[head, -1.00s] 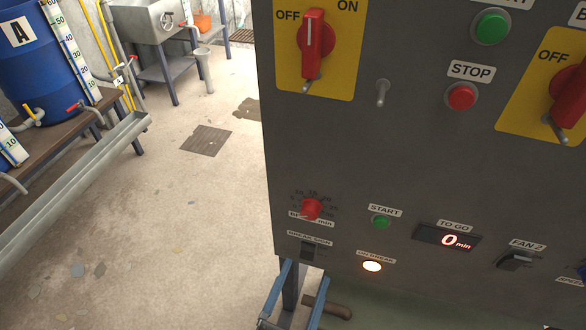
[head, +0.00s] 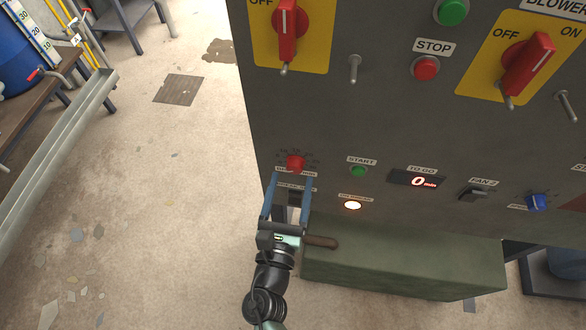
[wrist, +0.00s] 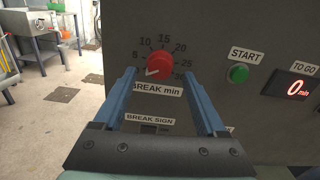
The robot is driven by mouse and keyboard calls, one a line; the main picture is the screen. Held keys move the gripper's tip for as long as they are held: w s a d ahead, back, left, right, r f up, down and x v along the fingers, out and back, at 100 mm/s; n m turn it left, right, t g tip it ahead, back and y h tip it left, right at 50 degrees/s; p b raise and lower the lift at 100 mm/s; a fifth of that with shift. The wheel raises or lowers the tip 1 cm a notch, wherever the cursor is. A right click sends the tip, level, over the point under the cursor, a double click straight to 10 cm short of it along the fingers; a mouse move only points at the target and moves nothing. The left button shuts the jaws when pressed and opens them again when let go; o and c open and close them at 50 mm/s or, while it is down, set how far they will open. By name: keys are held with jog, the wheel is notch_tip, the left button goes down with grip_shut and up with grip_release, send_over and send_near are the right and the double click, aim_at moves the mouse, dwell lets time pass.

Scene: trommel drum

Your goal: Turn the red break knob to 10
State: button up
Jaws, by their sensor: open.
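The red break knob (head: 295,162) is on the lower left of the grey control panel. In the wrist view the knob (wrist: 158,66) sits above the "BREAK min" label, inside a dial with marks such as 5, 10, 15, 20 and 25. Its white pointer points down-left, below the 5 mark. My gripper (head: 289,178) is open, with its two blue fingers pointing up at the panel just below the knob. In the wrist view the fingers (wrist: 158,85) stand on either side of the knob and label. Nothing is between them; whether they touch the panel cannot be told.
Right of the knob are a green START button (head: 358,171) and a TO GO display (head: 416,181) reading 0 min. A lit lamp (head: 352,205) and a black FAN 2 switch (head: 478,193) are nearby. A green box-shaped base (head: 410,260) lies below the panel. Open floor is at left.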

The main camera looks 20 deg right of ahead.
aim_at(294, 171)
jog(key=shift+x, duration=1.6)
grip_shut()
